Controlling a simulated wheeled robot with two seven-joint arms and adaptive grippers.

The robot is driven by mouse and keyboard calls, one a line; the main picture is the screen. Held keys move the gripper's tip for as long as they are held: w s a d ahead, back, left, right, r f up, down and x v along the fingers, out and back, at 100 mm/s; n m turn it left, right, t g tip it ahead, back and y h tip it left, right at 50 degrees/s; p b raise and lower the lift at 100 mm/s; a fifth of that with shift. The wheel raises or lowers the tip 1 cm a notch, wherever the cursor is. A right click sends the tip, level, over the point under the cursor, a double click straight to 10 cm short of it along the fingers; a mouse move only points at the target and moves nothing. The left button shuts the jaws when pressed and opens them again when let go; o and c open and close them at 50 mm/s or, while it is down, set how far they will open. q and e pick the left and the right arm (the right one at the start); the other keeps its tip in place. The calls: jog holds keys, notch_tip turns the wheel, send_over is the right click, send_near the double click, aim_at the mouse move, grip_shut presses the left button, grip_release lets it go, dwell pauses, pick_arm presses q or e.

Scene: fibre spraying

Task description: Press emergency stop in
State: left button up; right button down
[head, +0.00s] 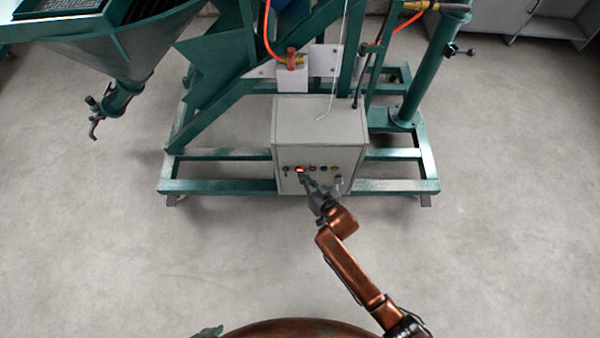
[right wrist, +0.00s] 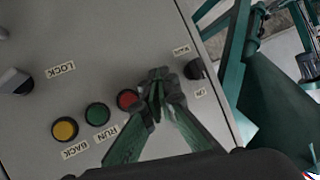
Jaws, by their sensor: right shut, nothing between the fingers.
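A light grey control box (head: 318,145) carries a row of controls on its front. A bright red control (head: 299,170) sits near the left end; I cannot read a label marking it as the emergency stop. My right gripper (head: 305,178) is at the panel just below it. In the right wrist view my right gripper (right wrist: 157,82) is shut and empty, its tips over the spot between a red button (right wrist: 127,99) and a black knob (right wrist: 194,69). The tips hide what lies there; I cannot tell whether they touch. A greenish tip (head: 208,332) at the bottom edge appears to be my left gripper, mostly out of frame.
A green button (right wrist: 97,114), a yellow button (right wrist: 65,129) and a LOCK switch (right wrist: 15,82) are close by on the panel. A green steel frame (head: 220,187) surrounds the box. A hopper (head: 120,45) stands at the upper left. The floor in front is clear.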

pick_arm(q)
jog(key=shift+w+r, duration=0.1)
jog(key=shift+r, duration=0.1)
pick_arm(e)
jog(key=shift+r, duration=0.2)
pick_arm(q)
jog(key=shift+t, duration=0.3)
jog(key=r+p, duration=0.2)
jog(key=w+r+p, duration=0.1)
jog(key=r, duration=0.1)
jog(key=shift+w+r+p, duration=0.1)
jog(key=shift+r+p, duration=0.15)
jog(key=shift+p, duration=0.15)
pick_arm(e)
jog(key=s, duration=0.6)
jog(key=shift+f, duration=0.15)
pick_arm(q)
jog(key=shift+c, duration=0.4)
pick_arm(e)
jog(key=shift+s, duration=0.1)
dwell(0.5)
